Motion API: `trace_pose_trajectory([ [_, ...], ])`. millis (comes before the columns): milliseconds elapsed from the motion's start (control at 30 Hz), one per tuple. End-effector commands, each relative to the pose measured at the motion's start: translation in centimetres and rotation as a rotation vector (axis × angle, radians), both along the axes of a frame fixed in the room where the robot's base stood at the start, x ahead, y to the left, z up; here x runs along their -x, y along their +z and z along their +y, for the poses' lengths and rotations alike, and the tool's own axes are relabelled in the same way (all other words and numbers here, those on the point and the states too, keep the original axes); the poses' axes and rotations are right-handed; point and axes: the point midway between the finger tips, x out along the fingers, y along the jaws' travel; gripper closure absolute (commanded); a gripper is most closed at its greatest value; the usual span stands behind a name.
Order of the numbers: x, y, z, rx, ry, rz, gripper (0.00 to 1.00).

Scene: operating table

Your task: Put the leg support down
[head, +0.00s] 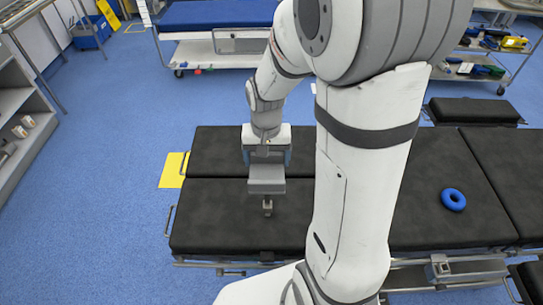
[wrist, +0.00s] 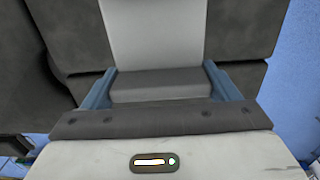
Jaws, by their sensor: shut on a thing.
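My gripper (head: 267,157) is over the left end of the black-padded operating table (head: 213,215), its two blue fingers spread to either side of the leg support. The leg support (head: 267,186) is a grey piece with a light flat face and a small post below it. In the wrist view, the fingers of my gripper (wrist: 159,88) are shut on the leg support (wrist: 155,30), with its darker grey edge between them. Whether the leg support touches the table pad or hangs just above it, I cannot tell. My arm hides the middle of the table.
A blue ring (head: 453,199) lies on the right part of the table. A separate black pad (head: 474,111) is behind it. A yellow sheet (head: 172,172) is at the table's left edge. A blue-topped trolley (head: 215,14) stands behind. Blue floor at left is clear.

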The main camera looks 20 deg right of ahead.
Motion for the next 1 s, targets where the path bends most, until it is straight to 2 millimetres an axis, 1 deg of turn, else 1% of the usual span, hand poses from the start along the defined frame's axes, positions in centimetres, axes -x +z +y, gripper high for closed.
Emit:
trace_pose_trajectory([
  [67,0.0,-0.3,0.0,0.0,0.0,0.0,0.46],
  [167,0.0,-0.2,0.0,0.0,0.0,0.0,0.46],
  [200,0.0,-0.2,0.0,0.0,0.001,0.0,0.15],
  [400,0.0,-0.2,0.0,0.0,0.001,0.0,0.0],
  [600,0.0,-0.2,0.1,0.0,0.001,0.0,0.0],
  [733,0.0,0.5,0.1,0.0,0.002,0.0,0.0],
  [867,-0.1,2.0,0.1,0.0,0.002,-0.005,0.0],
  [1000,-0.2,5.2,0.1,0.0,0.002,-0.009,0.0],
])
